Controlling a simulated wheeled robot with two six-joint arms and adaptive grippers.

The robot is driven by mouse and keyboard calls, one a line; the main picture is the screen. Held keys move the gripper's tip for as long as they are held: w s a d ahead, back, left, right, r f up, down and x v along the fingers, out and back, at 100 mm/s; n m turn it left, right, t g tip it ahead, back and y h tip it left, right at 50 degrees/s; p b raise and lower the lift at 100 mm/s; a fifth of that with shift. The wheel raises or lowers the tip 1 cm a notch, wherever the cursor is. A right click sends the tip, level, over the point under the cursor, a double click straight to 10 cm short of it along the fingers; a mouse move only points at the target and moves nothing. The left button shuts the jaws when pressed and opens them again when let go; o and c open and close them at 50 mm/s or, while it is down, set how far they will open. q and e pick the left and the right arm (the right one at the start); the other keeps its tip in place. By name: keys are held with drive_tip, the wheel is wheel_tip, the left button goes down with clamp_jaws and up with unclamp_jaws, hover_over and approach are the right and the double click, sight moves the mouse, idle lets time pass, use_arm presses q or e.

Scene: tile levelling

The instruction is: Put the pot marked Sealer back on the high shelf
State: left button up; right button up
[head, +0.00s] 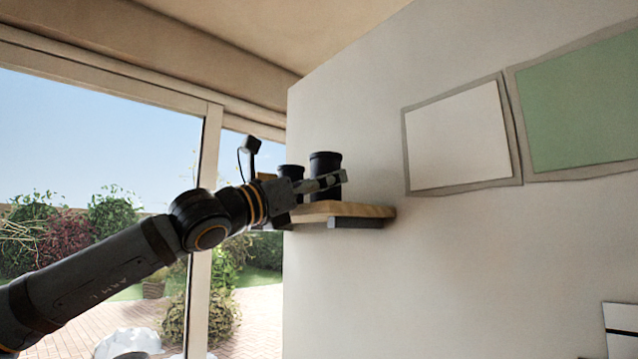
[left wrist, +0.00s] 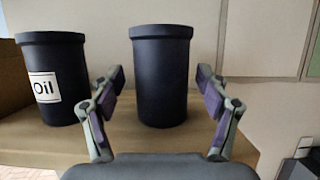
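A dark pot (head: 325,162) stands upright on the wooden high shelf (head: 365,210); it also shows in the left wrist view (left wrist: 161,80), with no label on the side I see, so I cannot read whether it is Sealer. My left gripper (head: 341,181) is at the shelf, its fingers on either side of this pot. In the left wrist view the gripper (left wrist: 160,76) is open, with a gap between each finger and the pot. My right gripper is not in view.
A second dark pot (head: 291,171) stands left of it; the left wrist view shows its label, Oil (left wrist: 44,88). A brown box-like thing (left wrist: 14,78) is at the shelf's left. Wall boards (head: 458,135) hang to the right. A window (head: 100,130) is on the left.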

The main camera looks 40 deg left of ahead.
use_arm(q)
drive_tip(key=shift+r+p, duration=0.4)
drive_tip(key=s+f+b, duration=0.2)
drive_tip(key=b, duration=0.1)
drive_tip(key=shift+s, duration=0.4)
drive_tip(key=b+v, duration=0.4)
drive_tip(key=v, duration=0.4)
drive_tip(key=shift+s+r, duration=0.15)
drive_tip(key=shift+s, duration=0.4)
drive_tip(key=shift+a, duration=0.1)
